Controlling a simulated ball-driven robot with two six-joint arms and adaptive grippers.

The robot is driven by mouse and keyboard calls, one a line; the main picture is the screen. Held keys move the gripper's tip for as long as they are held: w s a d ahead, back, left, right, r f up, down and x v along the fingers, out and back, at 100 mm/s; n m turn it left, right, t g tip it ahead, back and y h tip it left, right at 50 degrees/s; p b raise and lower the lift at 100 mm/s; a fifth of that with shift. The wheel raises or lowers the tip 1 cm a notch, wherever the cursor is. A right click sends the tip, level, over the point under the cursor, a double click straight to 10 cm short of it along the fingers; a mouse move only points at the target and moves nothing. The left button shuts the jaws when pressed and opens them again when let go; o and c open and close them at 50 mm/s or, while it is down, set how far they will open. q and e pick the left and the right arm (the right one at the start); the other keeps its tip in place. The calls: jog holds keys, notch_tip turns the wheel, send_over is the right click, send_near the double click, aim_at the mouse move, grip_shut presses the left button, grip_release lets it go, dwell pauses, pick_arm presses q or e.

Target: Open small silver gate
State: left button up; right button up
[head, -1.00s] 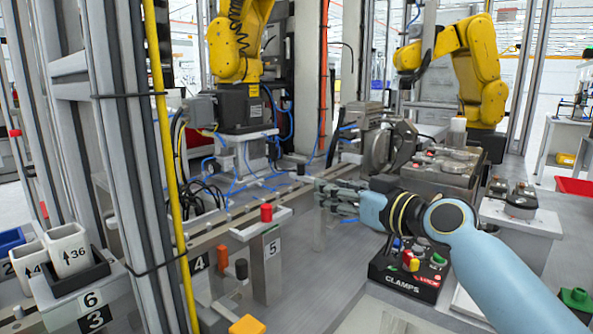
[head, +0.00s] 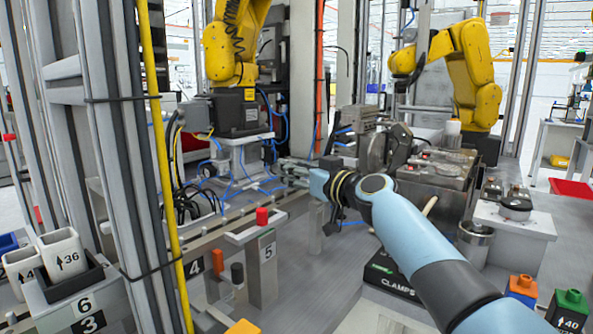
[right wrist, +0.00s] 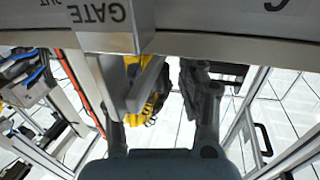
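In the right wrist view a silver block marked GATE (right wrist: 105,22) shows upside down at the top left. A flat silver bar (right wrist: 138,92) reaches down from it between my fingers. My right gripper (right wrist: 160,95) is open, with one dark finger to the right of the bar and the other at left, partly hidden behind it. I cannot tell whether either finger touches the bar. In the head view my right gripper (head: 292,170) is at the rail in the middle, and the gate cannot be made out clearly there. My left gripper is not in view.
A post marked 5 (head: 262,265) with a red-topped peg (head: 262,217) stands left of my right arm. The CLAMPS box (head: 388,277) is partly behind that arm. A yellow arm (head: 230,50) stands behind the rail (head: 215,232). Grey machinery (head: 440,172) is at right.

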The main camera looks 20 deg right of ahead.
grip_shut()
dwell(0.4)
